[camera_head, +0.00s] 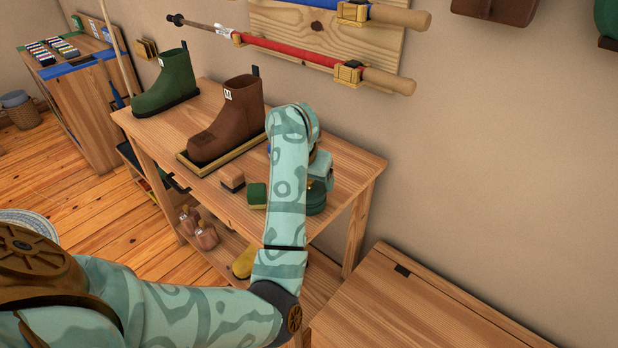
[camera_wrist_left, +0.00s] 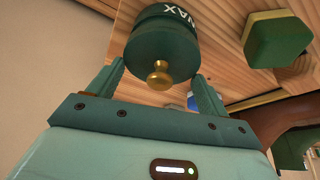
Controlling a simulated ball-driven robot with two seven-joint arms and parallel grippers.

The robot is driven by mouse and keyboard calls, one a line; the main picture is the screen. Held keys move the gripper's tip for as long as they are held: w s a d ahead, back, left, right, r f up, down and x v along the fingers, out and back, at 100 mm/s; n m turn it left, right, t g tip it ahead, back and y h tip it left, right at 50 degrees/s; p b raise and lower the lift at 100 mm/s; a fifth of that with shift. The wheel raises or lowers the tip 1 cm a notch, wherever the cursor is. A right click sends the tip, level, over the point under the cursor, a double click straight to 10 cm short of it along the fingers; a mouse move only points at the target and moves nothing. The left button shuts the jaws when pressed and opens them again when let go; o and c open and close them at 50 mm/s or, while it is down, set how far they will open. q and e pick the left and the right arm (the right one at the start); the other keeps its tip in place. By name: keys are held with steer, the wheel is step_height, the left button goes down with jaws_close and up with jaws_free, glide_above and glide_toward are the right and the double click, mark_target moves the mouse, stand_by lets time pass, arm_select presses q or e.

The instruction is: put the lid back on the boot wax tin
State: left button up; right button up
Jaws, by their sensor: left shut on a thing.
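The dark green boot wax tin (camera_head: 316,203) stands near the right end of the wooden bench, partly hidden under my left gripper (camera_head: 319,180). In the left wrist view the tin (camera_wrist_left: 172,15) shows its white WAX lettering. Its dark green round lid (camera_wrist_left: 150,50) with a brass knob (camera_wrist_left: 159,75) faces the camera and lines up with the tin. My left gripper (camera_wrist_left: 158,70) has a finger on each side of the lid and is shut on it. Whether the lid is fully seated or slightly raised, I cannot tell. My right gripper is out of view.
A green block (camera_head: 257,195) and a wood-backed brush (camera_head: 232,179) lie left of the tin. A brown boot (camera_head: 230,122) stands on a tray (camera_head: 191,166), with a green boot (camera_head: 169,83) further left. The bench's right end (camera_head: 362,172) is clear.

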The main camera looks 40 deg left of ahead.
arm_select(q)
steer(key=shift+f+b, duration=0.2)
steer(key=shift+b, duration=0.3)
stand_by(1.1)
steer(key=o, duration=0.9)
steer(key=shift+o, duration=0.2)
steer(key=shift+r+p, duration=2.1)
steer(key=shift+r, duration=1.45)
steer(key=shift+c, duration=0.3)
jaws_close()
